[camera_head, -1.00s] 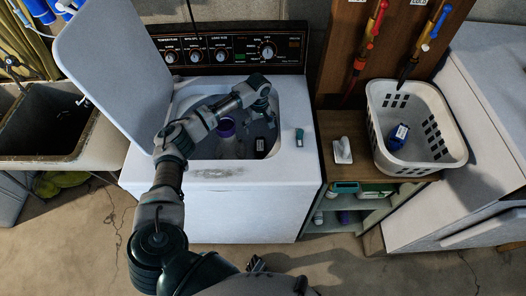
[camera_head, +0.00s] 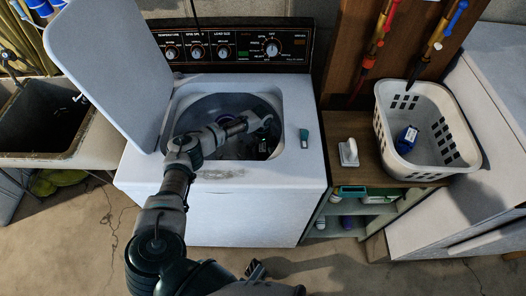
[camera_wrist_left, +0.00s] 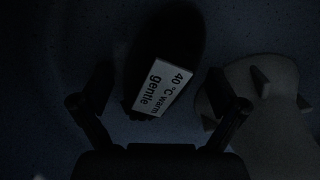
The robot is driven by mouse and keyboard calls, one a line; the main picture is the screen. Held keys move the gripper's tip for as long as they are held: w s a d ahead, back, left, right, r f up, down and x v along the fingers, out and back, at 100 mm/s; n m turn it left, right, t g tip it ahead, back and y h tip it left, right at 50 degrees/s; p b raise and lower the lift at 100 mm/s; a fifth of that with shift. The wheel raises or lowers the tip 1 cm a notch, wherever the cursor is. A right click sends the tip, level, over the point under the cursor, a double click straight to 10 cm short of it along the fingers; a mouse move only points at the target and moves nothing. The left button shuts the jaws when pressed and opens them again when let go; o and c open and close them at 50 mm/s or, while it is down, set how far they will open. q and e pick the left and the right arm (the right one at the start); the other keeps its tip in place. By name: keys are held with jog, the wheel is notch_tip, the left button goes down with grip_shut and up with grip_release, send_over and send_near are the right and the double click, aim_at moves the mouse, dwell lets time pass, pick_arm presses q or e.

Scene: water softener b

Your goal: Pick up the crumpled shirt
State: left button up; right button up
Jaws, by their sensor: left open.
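A dark, rounded bundle (camera_wrist_left: 172,38), which looks like the crumpled shirt, lies low in the washer tub. It carries a white label (camera_wrist_left: 160,88) reading "40 °C warm gentle". My left gripper (camera_head: 262,145) is reaching down inside the right part of the tub. In the left wrist view its open fingers (camera_wrist_left: 160,78) stand on either side of the label end of the bundle. I cannot tell whether they touch it. In the head view the gripper and shadow mostly hide the bundle.
The washer lid (camera_head: 108,70) stands open at the left. A pale finned shape (camera_wrist_left: 270,105), perhaps the agitator, is beside the right finger. A white basket (camera_head: 450,165) stands on the shelf unit at right.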

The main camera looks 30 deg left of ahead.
pick_arm(q)
jog(key=shift+a+f, duration=0.15)
jog(key=shift+f, duration=0.45)
jog(key=shift+d+r, duration=0.2)
jog(key=shift+d, duration=0.05)
jog(key=shift+c, duration=0.3)
jog(key=shift+d, duration=0.15)
jog(key=c, duration=0.4)
jog(key=shift+d, duration=0.1)
jog(key=c, duration=0.8)
jog(key=shift+r, duration=0.1)
jog(key=shift+c, duration=0.6)
jog(key=shift+a, duration=0.2)
